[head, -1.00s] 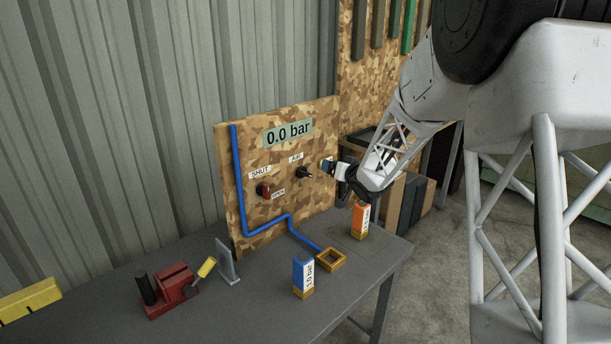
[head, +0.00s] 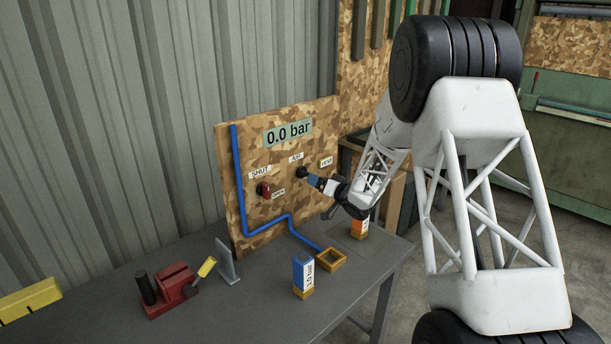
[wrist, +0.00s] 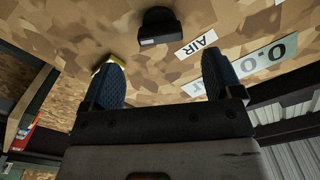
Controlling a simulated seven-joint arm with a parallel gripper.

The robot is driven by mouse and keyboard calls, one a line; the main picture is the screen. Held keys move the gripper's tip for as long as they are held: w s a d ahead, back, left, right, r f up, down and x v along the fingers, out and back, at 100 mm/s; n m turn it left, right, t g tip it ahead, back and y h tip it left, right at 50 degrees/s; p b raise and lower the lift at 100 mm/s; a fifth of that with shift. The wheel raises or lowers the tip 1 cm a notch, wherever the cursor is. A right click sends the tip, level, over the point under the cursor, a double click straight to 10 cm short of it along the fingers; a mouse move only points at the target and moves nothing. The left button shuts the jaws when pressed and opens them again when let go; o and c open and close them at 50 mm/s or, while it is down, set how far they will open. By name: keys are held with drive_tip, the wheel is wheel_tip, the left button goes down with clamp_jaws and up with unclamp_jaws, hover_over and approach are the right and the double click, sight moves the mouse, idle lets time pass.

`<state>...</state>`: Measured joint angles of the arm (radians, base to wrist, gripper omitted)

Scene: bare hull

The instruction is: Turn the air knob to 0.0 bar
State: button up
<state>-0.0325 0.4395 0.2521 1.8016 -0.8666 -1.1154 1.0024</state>
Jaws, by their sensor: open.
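The display (head: 289,132) at the top of the camouflage-patterned board reads 0.0 bar. The black air knob (head: 301,173) sits below it, under the AIR label (head: 296,157). In the wrist view the knob (wrist: 158,22) is at the top, beside the AIR label (wrist: 199,44). My gripper (head: 314,180) is close to the knob, at its lower right in the head view. In the wrist view my gripper (wrist: 161,70) has its blue fingers spread, with nothing between them. The knob shows beyond the fingertips, and no contact is visible.
A red handle (head: 263,190) by the SHUT and OPEN labels is left of the knob. A VENT label (head: 327,162) is right.

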sight(305, 174)
drive_tip(key=shift+x, duration=3.9)
drive_tip(key=c, duration=0.9)
